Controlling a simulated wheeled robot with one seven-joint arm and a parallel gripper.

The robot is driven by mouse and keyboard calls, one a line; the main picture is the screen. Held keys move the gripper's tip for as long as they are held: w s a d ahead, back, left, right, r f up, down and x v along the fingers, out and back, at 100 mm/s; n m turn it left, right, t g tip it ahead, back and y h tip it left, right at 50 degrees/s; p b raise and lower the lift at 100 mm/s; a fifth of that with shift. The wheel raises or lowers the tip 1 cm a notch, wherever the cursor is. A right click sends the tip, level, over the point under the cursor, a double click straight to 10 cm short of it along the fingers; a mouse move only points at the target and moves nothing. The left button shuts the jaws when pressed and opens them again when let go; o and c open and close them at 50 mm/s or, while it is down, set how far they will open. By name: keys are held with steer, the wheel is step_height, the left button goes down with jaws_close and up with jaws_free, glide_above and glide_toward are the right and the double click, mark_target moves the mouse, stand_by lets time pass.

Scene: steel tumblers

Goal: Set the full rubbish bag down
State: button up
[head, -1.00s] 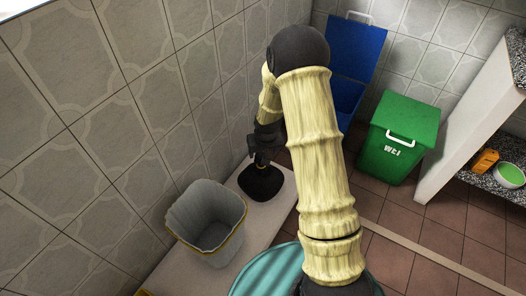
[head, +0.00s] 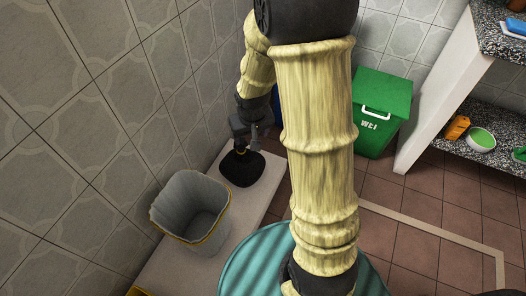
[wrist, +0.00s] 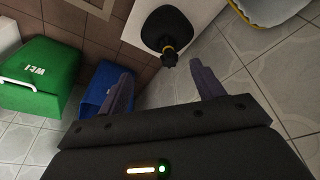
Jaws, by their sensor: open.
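The full rubbish bag (head: 242,170) is black, with a gathered neck and a yellow tie. It rests upright on a pale ledge (head: 170,268) along the tiled wall. My gripper (head: 250,133) is just above it in the head view, partly hidden by its own wrist. In the wrist view my gripper (wrist: 163,72) is open, its two fingers spread and nothing between them. The bag (wrist: 168,28) shows just beyond the fingertips, its neck pointing toward the gap.
A grey bin (head: 188,205) with a yellow rim stands on the ledge close to the bag. A green lidded bin (head: 382,95) and a blue bin (wrist: 98,92) stand beyond. A speckled counter (head: 500,35) with a lower shelf is at right. Brown floor tiles (head: 400,215) are clear.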

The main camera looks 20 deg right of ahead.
steer(key=s+r, duration=0.6)
steer(key=s, duration=0.5)
steer(key=shift+s+a, duration=0.25)
steer(key=shift+s, duration=0.1)
